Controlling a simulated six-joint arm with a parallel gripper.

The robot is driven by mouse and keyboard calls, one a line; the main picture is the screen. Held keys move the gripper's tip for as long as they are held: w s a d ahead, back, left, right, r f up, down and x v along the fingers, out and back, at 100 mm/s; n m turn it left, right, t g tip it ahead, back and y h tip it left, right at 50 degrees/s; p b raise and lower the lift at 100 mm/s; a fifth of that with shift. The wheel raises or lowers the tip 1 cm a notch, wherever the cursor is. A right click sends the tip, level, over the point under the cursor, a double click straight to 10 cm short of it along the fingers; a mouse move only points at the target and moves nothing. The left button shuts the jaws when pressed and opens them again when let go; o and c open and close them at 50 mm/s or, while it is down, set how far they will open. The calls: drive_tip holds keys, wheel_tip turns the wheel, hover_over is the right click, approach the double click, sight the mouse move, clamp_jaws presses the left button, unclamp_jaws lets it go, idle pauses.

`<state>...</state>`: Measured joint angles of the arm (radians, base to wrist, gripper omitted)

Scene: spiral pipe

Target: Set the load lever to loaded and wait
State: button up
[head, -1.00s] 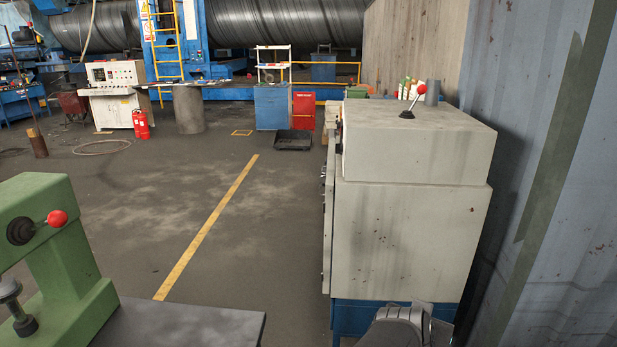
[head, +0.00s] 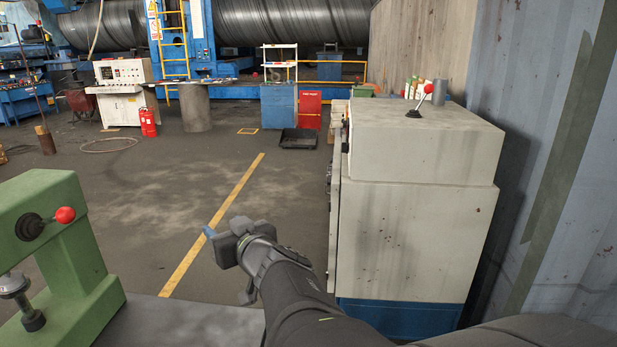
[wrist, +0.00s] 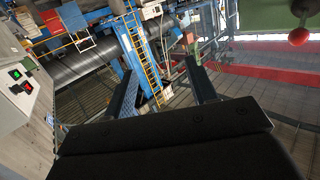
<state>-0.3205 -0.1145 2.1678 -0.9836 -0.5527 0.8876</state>
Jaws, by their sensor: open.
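Two levers with red ball knobs show in the head view; I cannot tell by any label which is the load lever. One lever (head: 422,100) stands tilted on top of the beige cabinet (head: 415,240) at the right. The other lever (head: 60,216) sticks out of the side of the green machine (head: 50,262) at the left; its knob (wrist: 299,36) also shows at the top right of the wrist view. My gripper (head: 222,247) is between the cabinet and the green machine, apart from both levers. In the wrist view its fingers (wrist: 162,68) are spread and empty.
A dark table top (head: 175,320) lies beside the green machine. A control face with green and red buttons (wrist: 22,82) shows at the left of the wrist view. The corrugated wall (head: 550,150) is close on the right. Open floor (head: 140,195) lies ahead.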

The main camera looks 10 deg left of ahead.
sight(61, 215)
drive_tip(key=s+a+r+n+g+y, duration=0.3)
drive_tip(key=s+a+g, duration=0.1)
drive_tip(key=s+a, duration=0.25)
drive_tip(key=s+a+r+n+g+y, duration=0.25)
drive_tip(key=s+a, duration=0.25)
drive_tip(key=a, duration=0.3)
drive_tip(key=shift+g, duration=0.35)
drive_tip(key=x, duration=1.7)
drive_tip(key=shift+a, duration=0.1)
drive_tip(key=shift+r, duration=0.1)
clamp_jaws()
